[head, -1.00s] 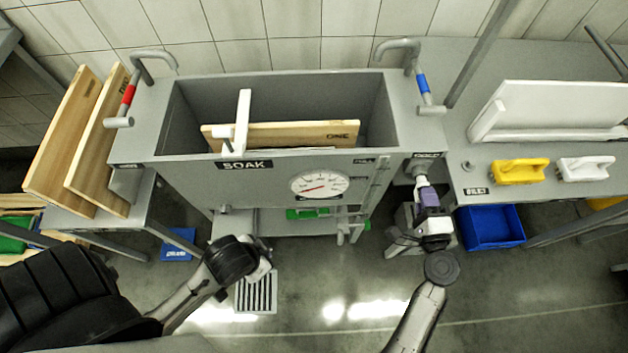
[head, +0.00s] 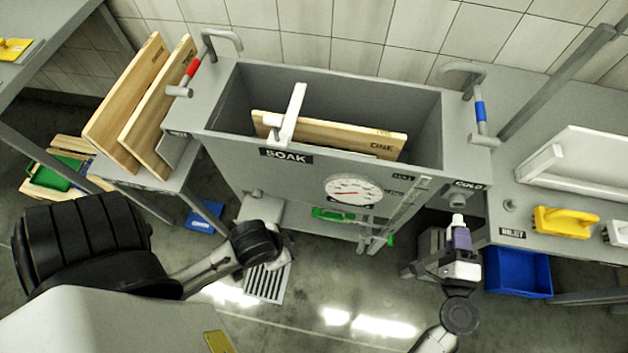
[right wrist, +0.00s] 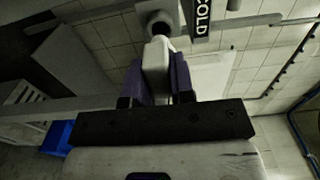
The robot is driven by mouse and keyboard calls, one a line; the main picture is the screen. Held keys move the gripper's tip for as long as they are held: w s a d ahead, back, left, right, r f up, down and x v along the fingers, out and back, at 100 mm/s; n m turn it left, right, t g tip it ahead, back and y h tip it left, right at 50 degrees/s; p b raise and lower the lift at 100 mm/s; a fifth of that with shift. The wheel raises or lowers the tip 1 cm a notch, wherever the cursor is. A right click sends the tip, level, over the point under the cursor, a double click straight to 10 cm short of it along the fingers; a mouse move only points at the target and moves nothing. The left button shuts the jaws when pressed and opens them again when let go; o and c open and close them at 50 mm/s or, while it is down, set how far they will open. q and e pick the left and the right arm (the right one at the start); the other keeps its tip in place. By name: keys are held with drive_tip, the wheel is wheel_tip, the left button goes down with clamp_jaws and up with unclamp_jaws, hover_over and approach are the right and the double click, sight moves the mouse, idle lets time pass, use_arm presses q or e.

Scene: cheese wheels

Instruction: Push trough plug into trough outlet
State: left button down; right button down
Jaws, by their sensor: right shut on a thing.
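The grey trough (head: 230,160), labelled SOAK, stands in the middle of the head view. My right gripper (head: 460,238), with purple fingers, is shut on the white trough plug (head: 458,220) below the COLD label. In the right wrist view, the plug (right wrist: 157,58) is between my purple fingers (right wrist: 157,82). Its tip is just below the grey round outlet (right wrist: 160,22), which has a dark opening. I cannot tell whether they touch. My left gripper (head: 283,258) is in front of the trough's lower left, over the floor drain; its fingers are too unclear to judge.
A wooden board (head: 345,138) stands inside the trough, and two boards (head: 125,90) lean on the left stand. A right bench holds a yellow-handled tool (head: 565,222). A blue bin (head: 518,270) sits below it, right of my right gripper. A gauge (head: 352,189) is on the trough front.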

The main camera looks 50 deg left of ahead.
drive_tip(key=shift+s+d, duration=0.1)
idle(0.4)
drive_tip(key=shift+v, duration=1.4)
